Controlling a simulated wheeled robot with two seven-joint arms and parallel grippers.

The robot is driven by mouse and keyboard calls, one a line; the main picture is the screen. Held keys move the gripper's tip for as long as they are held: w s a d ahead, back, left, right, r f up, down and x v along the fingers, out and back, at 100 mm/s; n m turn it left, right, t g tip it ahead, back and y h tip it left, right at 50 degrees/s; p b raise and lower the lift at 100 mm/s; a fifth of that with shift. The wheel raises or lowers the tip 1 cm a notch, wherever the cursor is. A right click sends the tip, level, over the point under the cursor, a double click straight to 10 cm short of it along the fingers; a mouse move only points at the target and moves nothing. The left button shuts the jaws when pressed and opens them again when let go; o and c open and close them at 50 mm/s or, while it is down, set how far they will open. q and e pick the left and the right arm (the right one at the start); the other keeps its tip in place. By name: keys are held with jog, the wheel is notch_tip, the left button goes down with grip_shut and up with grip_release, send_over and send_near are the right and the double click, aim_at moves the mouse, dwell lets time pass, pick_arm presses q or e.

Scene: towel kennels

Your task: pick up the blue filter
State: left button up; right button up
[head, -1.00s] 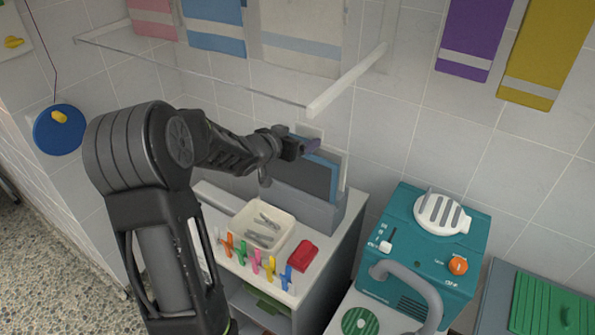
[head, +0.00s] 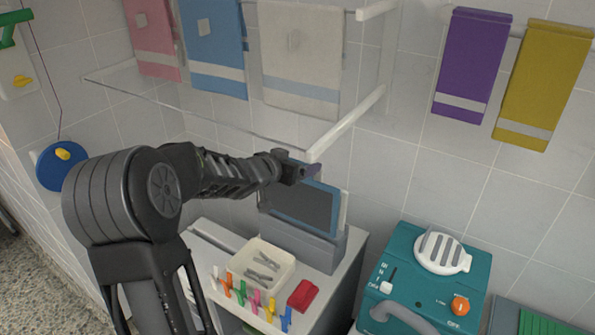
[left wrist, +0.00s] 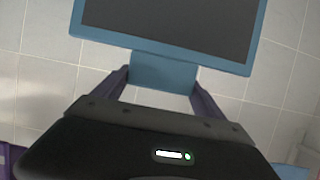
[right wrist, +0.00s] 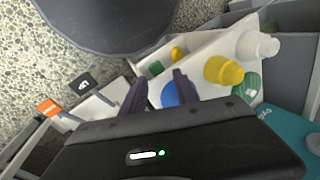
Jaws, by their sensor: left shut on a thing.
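The blue filter (head: 302,207), a dark grey panel in a blue frame, stands above the grey holder (head: 308,247) on the cabinet top in the head view. I cannot tell whether its lower edge is clear of the holder. My left gripper (head: 312,171) is at its top edge. In the left wrist view my left gripper (left wrist: 163,88) is shut on the filter's blue tab (left wrist: 162,73), with the dark panel beyond it. My right gripper (right wrist: 158,88) is open in the right wrist view, with nothing seen held between its fingers. It is not in the head view.
A white panel (head: 344,212) stands behind the blue filter. A white rail (head: 347,122) juts out just above my left gripper. A tray of pegs (head: 262,266), a red block (head: 303,295) and a teal machine (head: 420,280) are nearby. Towels (head: 300,60) hang behind.

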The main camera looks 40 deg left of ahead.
pick_arm(q)
notch_tip(320, 180, up, 2)
jog(key=shift+r+p, duration=0.1)
jog(key=shift+p, duration=0.2)
jog(key=s+d, duration=0.2)
jog(key=s, duration=1.6)
jog(key=shift+w+d, duration=0.1)
